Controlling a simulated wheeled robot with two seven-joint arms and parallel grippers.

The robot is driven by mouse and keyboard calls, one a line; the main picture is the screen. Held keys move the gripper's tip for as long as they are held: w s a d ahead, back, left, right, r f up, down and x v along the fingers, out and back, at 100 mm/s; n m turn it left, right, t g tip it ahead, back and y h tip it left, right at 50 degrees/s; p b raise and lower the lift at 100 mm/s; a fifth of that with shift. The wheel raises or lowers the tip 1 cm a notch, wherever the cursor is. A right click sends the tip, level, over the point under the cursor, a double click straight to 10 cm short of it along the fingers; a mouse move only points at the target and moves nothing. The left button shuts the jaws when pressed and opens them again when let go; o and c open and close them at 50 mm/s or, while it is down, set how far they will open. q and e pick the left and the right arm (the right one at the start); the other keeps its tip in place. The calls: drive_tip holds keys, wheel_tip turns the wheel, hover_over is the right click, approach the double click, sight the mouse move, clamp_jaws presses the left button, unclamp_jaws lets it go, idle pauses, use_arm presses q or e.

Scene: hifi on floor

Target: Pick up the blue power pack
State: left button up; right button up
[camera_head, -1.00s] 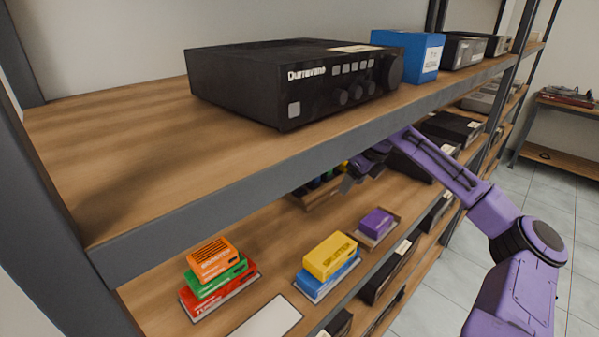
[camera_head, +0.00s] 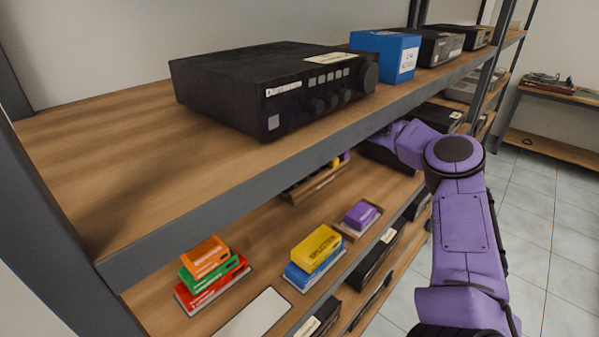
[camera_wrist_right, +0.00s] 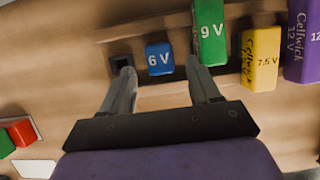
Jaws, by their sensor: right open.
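The blue power pack (camera_wrist_right: 160,59), marked 6 V, sits in a dark rack in the right wrist view, beside a taller green 9 V pack (camera_wrist_right: 210,36). My right gripper (camera_wrist_right: 164,84) is open. Its fingers point toward the rack, one on the left side of the blue pack and one on the right near the green pack. The blue pack lies between and just ahead of the fingertips, with no visible grip on it. In the head view my right arm (camera_head: 458,200) reaches under the upper shelf, which hides the gripper and blue pack. My left gripper is out of view.
A yellow 7.5 V pack (camera_wrist_right: 261,58) and a purple 12 V pack (camera_wrist_right: 303,45) stand right of the green one. The upper shelf edge (camera_head: 250,178) overhangs the rack (camera_head: 318,186). Stacked small boxes (camera_head: 318,250) sit nearer on the lower shelf.

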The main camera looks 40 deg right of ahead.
drive_tip(key=x, duration=0.3)
drive_tip(key=shift+f, duration=0.1)
drive_tip(key=c, duration=1)
